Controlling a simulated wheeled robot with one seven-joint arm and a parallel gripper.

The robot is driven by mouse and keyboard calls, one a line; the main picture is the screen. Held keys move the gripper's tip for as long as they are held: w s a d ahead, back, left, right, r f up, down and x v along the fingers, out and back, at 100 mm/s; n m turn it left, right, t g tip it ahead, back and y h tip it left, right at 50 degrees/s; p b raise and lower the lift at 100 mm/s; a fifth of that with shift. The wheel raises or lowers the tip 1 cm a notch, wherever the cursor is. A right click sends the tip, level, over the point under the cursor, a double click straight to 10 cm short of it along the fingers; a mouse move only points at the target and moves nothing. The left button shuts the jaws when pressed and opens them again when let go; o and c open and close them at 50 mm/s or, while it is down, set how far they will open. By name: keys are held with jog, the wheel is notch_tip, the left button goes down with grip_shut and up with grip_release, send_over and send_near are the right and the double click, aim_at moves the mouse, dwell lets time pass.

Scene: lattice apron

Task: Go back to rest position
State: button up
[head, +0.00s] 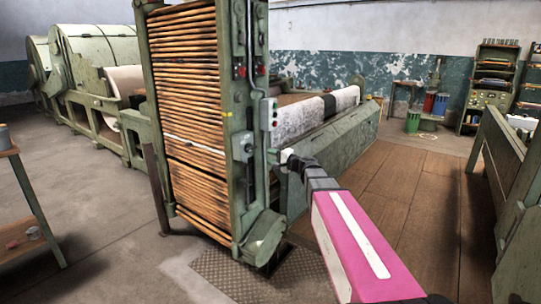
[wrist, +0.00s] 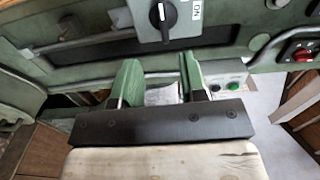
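My gripper (head: 274,156) is at the end of my pink and black arm, close to the right side of the tall green lattice machine (head: 232,120). In the wrist view my gripper (wrist: 161,82) shows two green fingers standing apart with nothing held between them. A grey switch box with a black rotary knob (wrist: 163,15) is just beyond the fingertips, apart from them. The knob points roughly upright, and a label reading "ON" is at its right. In the head view the switch box (head: 243,147) is on the machine's frame, left of my gripper.
A button box (head: 272,113) is on the machine above my gripper. A long green trough (head: 335,135) runs behind my arm. A green barrier (head: 510,190) stands at the right and a table (head: 22,195) at the left. The wooden floor (head: 415,190) between trough and barrier is clear.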

jog(key=s+d+f+n+g+h, duration=0.25)
jog(key=s+f, duration=0.35)
jog(key=f, duration=0.3)
jog(key=s+d+f+n+g+h, duration=0.15)
jog(key=s+f+g+h, duration=0.25)
jog(key=s+f, duration=0.4)
jog(key=s+d+f+n+g+h, duration=0.3)
jog(key=s+d+f+h, duration=0.4)
jog(key=s+d+f, duration=0.4)
jog(key=shift+s+f+g+h, duration=0.15)
jog(key=shift+s+g+h, duration=0.2)
jog(key=shift+s+g, duration=0.4)
jog(key=shift+d, duration=0.15)
